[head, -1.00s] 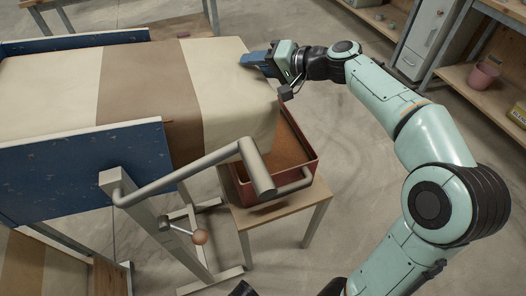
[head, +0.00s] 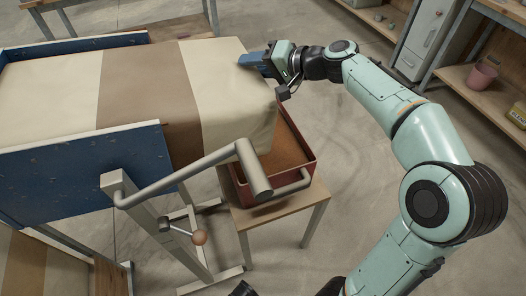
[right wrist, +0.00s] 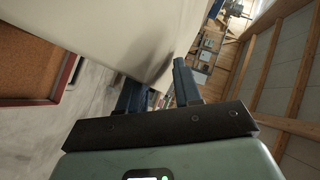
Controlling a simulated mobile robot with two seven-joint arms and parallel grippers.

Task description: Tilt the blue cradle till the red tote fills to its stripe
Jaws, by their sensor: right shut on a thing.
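The blue cradle (head: 80,178) stands at the left on a grey frame and holds a large cream sack (head: 238,82) with a brown band. The sack's right end hangs over the red tote (head: 308,170), which sits on a small wooden stand. Brown feed (head: 287,150) shows inside the tote, partly hidden by the sack; I cannot make out its stripe. My right gripper (head: 250,60) is shut on the sack's far right corner. In the right wrist view the pale cloth (right wrist: 110,45) runs between its fingers (right wrist: 157,92).
A thick grey bar handle (head: 180,178) reaches from the cradle frame across the front of the tote. A lever with a round wooden knob (head: 199,238) is below it. Shelves with a pink pot (head: 482,76) stand at the far right. Open concrete floor lies between.

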